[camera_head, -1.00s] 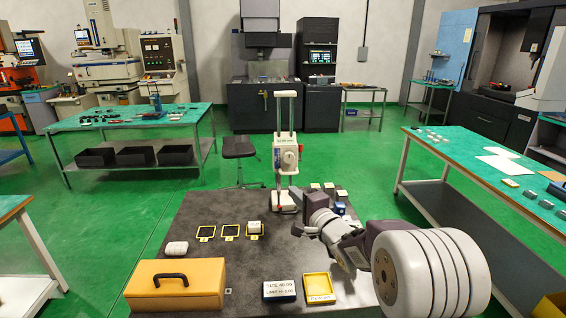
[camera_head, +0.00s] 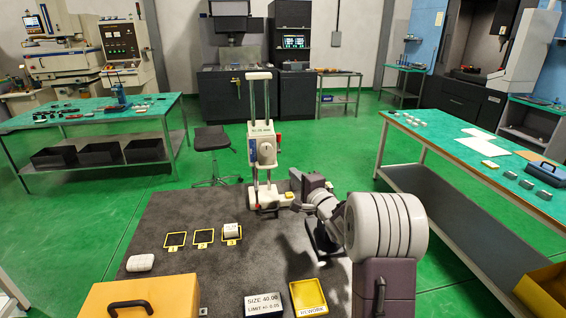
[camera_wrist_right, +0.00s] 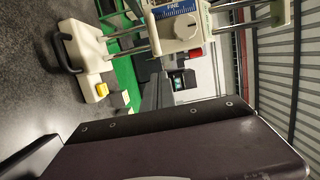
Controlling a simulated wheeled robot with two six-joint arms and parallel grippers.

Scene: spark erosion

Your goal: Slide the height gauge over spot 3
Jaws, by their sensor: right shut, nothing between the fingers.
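The height gauge (camera_head: 262,150) stands upright at the back of the dark plate, with two steel columns, a white head with a dial and a white base (camera_head: 257,200). Spot 3 (camera_head: 231,241) is a yellow-framed square at the front left of the gauge, with a small white part (camera_head: 231,230) on it. The gauge also shows sideways in the right wrist view (camera_wrist_right: 180,25). My left gripper is out of view.
A white rounded object (camera_head: 141,262) lies at the plate's left. A yellow toolbox (camera_head: 165,292), a size sign (camera_head: 264,305) and a yellow rework tray (camera_head: 308,295) line the front. The plate between the gauge and the spots is clear.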

